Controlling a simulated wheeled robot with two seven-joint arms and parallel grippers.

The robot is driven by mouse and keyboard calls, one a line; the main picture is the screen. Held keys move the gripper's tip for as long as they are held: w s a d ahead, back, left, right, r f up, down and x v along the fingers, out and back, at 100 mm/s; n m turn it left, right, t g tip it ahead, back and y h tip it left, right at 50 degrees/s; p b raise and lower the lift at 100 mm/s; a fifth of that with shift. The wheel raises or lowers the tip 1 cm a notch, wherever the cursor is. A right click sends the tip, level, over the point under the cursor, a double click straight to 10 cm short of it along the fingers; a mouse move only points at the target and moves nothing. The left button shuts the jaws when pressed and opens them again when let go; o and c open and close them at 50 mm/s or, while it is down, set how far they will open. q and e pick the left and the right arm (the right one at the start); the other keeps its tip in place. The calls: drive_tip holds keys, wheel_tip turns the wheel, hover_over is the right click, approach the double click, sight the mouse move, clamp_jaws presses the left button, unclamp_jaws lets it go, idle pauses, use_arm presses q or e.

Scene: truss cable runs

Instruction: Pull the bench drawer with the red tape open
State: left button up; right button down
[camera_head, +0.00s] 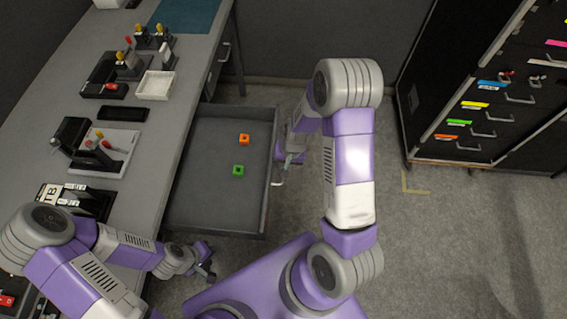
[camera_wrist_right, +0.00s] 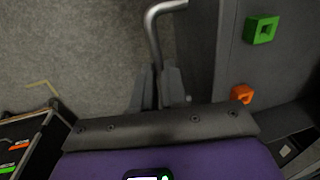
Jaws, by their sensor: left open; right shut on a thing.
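The bench drawer (camera_head: 215,215) is pulled out from the grey bench, and its inside is in view from above. An orange cube (camera_head: 244,139) and a green cube (camera_head: 238,170) lie in it. The drawer front faces away from the head camera, and I see no red tape on it. My right gripper (camera_head: 287,161) is at the drawer front, shut on the metal handle (camera_head: 278,184). In the right wrist view the handle (camera_wrist_right: 153,30) runs into the closed fingers (camera_wrist_right: 162,92). My left gripper (camera_head: 208,267) is open and empty near the drawer's near corner.
The bench top (camera_head: 150,110) holds a white tray (camera_head: 154,85), tool stands and several small items. A dark cabinet (camera_head: 480,100) with coloured labels stands at the right. The floor between drawer and cabinet is clear apart from my right arm and base.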

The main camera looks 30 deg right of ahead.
drive_tip(key=shift+s+d, duration=0.1)
drive_tip(key=shift+d, duration=0.1)
drive_tip(key=c, duration=1.2)
unclamp_jaws()
drive_tip(key=shift+o, duration=0.2)
drive_tip(key=shift+r, duration=0.1)
wheel_tip(320, 180, up, 7)
drive_tip(key=d+p, duration=0.1)
drive_tip(key=p, duration=0.1)
drive_tip(key=shift+s+r+p, duration=0.15)
drive_tip(key=shift+s+p, duration=0.15)
drive_tip(key=shift+s, duration=0.15)
